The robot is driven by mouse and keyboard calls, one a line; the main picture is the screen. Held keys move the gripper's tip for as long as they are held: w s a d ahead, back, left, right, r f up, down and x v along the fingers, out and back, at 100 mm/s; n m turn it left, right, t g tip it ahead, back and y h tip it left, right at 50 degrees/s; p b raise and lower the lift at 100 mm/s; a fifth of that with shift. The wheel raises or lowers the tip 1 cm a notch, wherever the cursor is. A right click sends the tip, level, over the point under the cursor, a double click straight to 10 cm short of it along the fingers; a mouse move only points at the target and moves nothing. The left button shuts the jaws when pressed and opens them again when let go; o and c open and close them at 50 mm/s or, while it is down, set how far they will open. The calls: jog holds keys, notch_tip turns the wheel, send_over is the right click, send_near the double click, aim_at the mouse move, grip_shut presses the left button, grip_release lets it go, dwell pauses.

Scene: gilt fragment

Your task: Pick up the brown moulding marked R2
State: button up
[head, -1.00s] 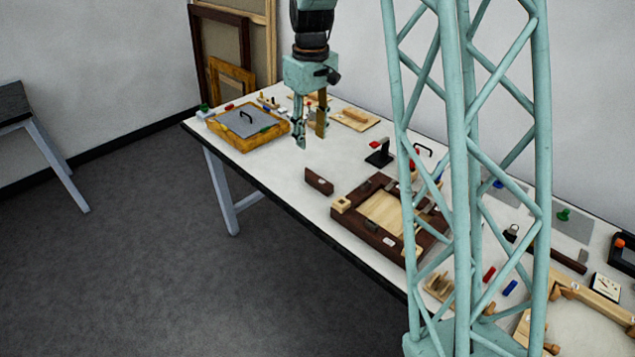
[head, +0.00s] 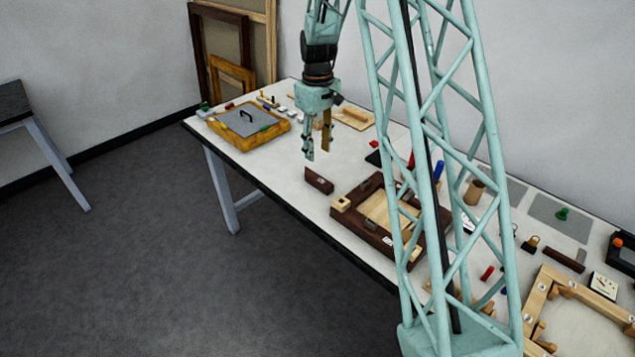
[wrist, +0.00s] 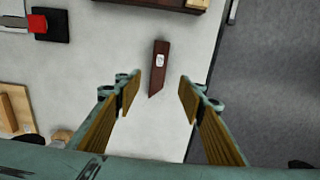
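The brown moulding (head: 319,181) is a short dark piece with one mitred end, lying near the table's front edge. In the wrist view the moulding (wrist: 159,68) carries a small white label, too small to read surely. My gripper (head: 318,156) is in the air just above and behind it. In the wrist view my gripper (wrist: 158,95) is open and empty, with wood-coloured pads on either side of the moulding's line. The moulding lies ahead of the fingertips, its pointed end towards the gap.
A dark brown frame (head: 366,232) with pale inner wood lies just right of the moulding. A yellow-edged box with a grey lid (head: 243,121) stands at the left end. A black block with a red part (wrist: 50,25) lies farther back. The white table (head: 280,165) is bare around the moulding.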

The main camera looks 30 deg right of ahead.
send_over(317, 178)
jog(key=shift+s+f, duration=0.15)
jog(key=shift+f, duration=2)
jog(key=shift+s+f, duration=0.1)
jog(key=shift+f, duration=2)
jog(key=shift+f, duration=0.15)
jog(key=shift+w+f+b, duration=0.2)
jog(key=shift+f+b, duration=0.1)
jog(key=shift+f, duration=2.2)
jog(key=c, duration=0.9)
jog(key=shift+c, duration=0.2)
